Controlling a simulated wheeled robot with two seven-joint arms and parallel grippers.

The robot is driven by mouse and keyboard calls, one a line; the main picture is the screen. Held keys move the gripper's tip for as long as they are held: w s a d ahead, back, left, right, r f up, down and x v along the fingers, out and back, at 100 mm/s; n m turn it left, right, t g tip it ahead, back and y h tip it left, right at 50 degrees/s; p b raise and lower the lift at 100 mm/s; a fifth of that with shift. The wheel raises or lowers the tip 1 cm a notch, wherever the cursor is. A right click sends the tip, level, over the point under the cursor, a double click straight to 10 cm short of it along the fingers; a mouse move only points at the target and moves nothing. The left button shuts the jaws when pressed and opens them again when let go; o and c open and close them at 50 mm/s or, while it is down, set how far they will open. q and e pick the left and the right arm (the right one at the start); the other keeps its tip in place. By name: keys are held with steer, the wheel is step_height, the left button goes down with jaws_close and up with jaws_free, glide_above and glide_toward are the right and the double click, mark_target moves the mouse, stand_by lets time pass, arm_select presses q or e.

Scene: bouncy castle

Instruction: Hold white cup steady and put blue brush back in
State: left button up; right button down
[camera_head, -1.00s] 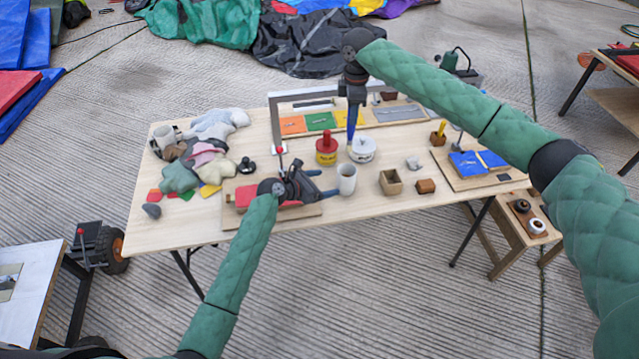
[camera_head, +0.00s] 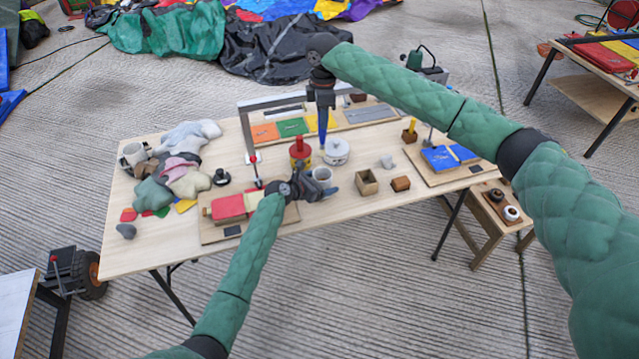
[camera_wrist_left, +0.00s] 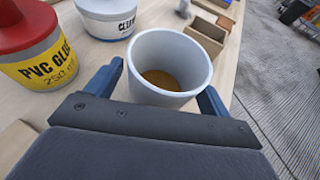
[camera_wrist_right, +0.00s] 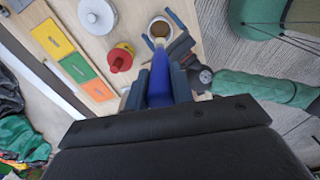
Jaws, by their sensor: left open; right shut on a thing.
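The white cup (camera_head: 322,174) stands upright on the table, and in the left wrist view (camera_wrist_left: 165,62) a brown layer shows at its bottom. My left gripper (camera_head: 328,184) is open, with its blue fingers (camera_wrist_left: 157,88) on both sides of the cup; I cannot tell if they touch it. My right gripper (camera_head: 322,110) is shut on the blue brush (camera_head: 323,124), which hangs handle up above the table behind the cup. In the right wrist view the brush (camera_wrist_right: 159,80) points toward the cup (camera_wrist_right: 159,28), its tip near the rim.
A red-lidded PVC glue can (camera_head: 300,152) and a white-lidded can (camera_head: 337,151) stand close behind the cup. An open wooden box (camera_head: 367,183) and a brown block (camera_head: 401,184) are to its right. A red clamped piece (camera_head: 228,207) lies left of my left gripper.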

arm_select(q)
steer(key=shift+c, duration=0.4)
steer(key=c, duration=1.1)
steer(key=shift+o, duration=0.2)
arm_select(e)
steer(key=n, duration=0.4)
glide_above(323, 148)
steer(key=w, duration=0.1)
steer(key=shift+f, duration=4)
steer(key=shift+f, duration=2.8)
steer(key=c, duration=1.1)
jaws_free()
steer(key=shift+r, duration=0.1)
